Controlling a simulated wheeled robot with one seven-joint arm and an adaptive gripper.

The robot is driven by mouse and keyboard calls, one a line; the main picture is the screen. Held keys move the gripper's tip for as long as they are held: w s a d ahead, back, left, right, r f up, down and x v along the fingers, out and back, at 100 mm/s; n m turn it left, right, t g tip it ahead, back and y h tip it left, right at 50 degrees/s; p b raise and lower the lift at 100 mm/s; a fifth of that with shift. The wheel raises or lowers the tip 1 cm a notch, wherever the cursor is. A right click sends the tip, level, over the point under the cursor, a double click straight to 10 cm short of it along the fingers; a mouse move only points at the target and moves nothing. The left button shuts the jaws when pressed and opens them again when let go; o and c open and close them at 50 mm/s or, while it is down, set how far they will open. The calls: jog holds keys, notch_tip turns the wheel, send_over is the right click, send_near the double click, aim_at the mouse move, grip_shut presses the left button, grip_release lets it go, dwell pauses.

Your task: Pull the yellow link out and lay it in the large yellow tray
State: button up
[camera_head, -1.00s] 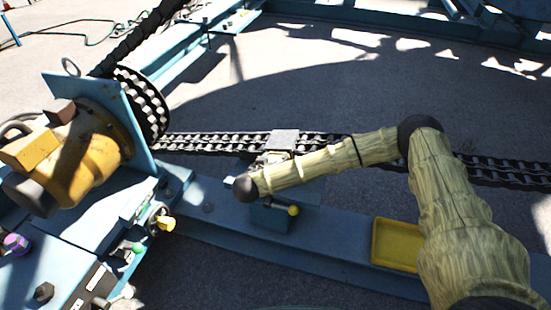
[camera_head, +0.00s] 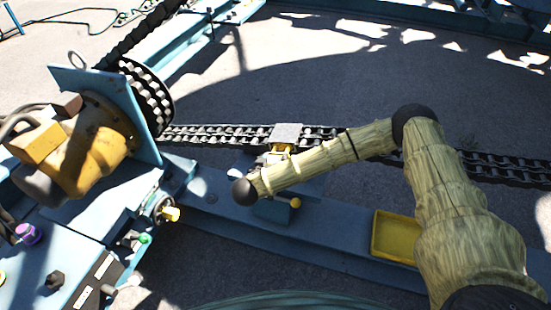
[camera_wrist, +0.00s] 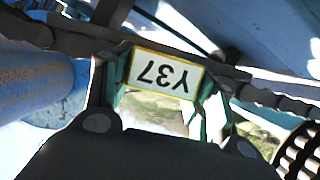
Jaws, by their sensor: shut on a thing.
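The yellow link (camera_head: 283,149) shows at the near edge of a grey plate (camera_head: 287,132) on the chain. In the wrist view the link carries a yellow-edged white label reading Y37 (camera_wrist: 164,77), upside down. My gripper (camera_head: 270,159) is at the near side of the chain and shut on the link. The wrist view shows its fingers (camera_wrist: 166,90) on both sides of the label. How much of the link is still in the chain is hidden. The large yellow tray (camera_head: 396,236) lies empty on the blue beam, right of my gripper.
The dark chain (camera_head: 215,134) runs from a sprocket (camera_head: 148,97) across to the right. A yellow motor (camera_head: 85,150) stands at left. A yellow knob (camera_head: 295,202) sits just below my gripper. The blue beam (camera_head: 335,238) is bare left of the tray.

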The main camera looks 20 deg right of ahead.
jog(key=s+a+p, duration=0.6)
jog(key=s, duration=0.2)
jog(key=shift+s, duration=0.3)
dwell(1.7)
jog(key=shift+r, duration=0.1)
notch_tip(320, 180, up, 9)
jog(key=p, duration=0.8)
dwell(0.8)
